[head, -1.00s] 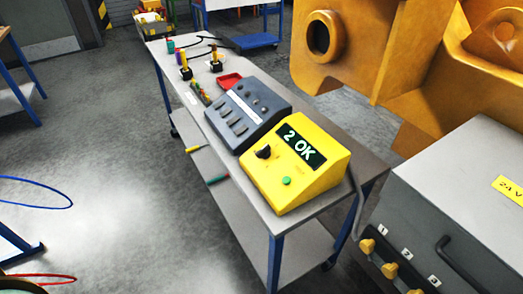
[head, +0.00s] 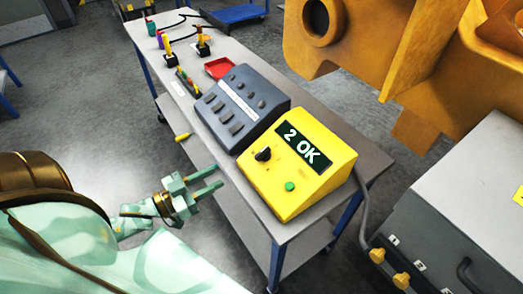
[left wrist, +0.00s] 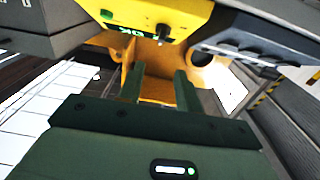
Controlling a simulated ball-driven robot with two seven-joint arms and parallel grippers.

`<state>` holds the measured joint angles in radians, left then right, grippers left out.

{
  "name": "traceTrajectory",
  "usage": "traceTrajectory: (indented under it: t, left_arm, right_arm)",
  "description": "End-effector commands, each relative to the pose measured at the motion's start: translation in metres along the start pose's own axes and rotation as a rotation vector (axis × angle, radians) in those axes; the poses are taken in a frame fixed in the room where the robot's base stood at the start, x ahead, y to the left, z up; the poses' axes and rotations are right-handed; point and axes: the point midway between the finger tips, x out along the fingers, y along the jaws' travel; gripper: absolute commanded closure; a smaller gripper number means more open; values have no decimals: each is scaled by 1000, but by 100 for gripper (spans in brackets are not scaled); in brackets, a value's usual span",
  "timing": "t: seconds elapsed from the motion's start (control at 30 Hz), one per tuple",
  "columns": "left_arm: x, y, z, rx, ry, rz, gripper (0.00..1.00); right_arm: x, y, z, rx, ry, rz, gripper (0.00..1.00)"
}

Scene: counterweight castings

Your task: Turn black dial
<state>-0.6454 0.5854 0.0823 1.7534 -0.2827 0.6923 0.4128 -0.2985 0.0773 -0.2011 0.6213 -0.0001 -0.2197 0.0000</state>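The black dial (head: 263,154) sits on the sloped front of the yellow box (head: 281,207), left of its display (head: 304,146), which reads "2 OK". A green button (head: 290,186) is below the dial. My left gripper (head: 216,181) is open and empty, left of the yellow box and apart from it, beyond the table's left edge. In the left wrist view, its two fingers (left wrist: 156,86) are spread with nothing between them. The dial also shows there (left wrist: 162,31), upside down on the yellow box, beyond the fingers. My right gripper is in neither view.
The yellow box stands on a grey table (head: 250,205) beside a dark grey switch panel (head: 238,104). A red tray (head: 219,68) and small tools lie farther back. A large orange casting (head: 350,40) and a grey cabinet (head: 462,205) stand to the right.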

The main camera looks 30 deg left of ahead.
Motion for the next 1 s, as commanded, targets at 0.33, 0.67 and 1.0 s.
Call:
traceTrajectory:
  t: [0.33,0.67,1.0]
  left_arm:
    - [81,-1,0,4,2,-2,65]
    - [143,-1,2,4,-3,-3,65]
    - [154,-1,2,3,-4,-3,65]
  right_arm:
    - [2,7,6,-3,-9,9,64]
    - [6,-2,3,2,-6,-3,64]
    - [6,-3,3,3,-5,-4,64]
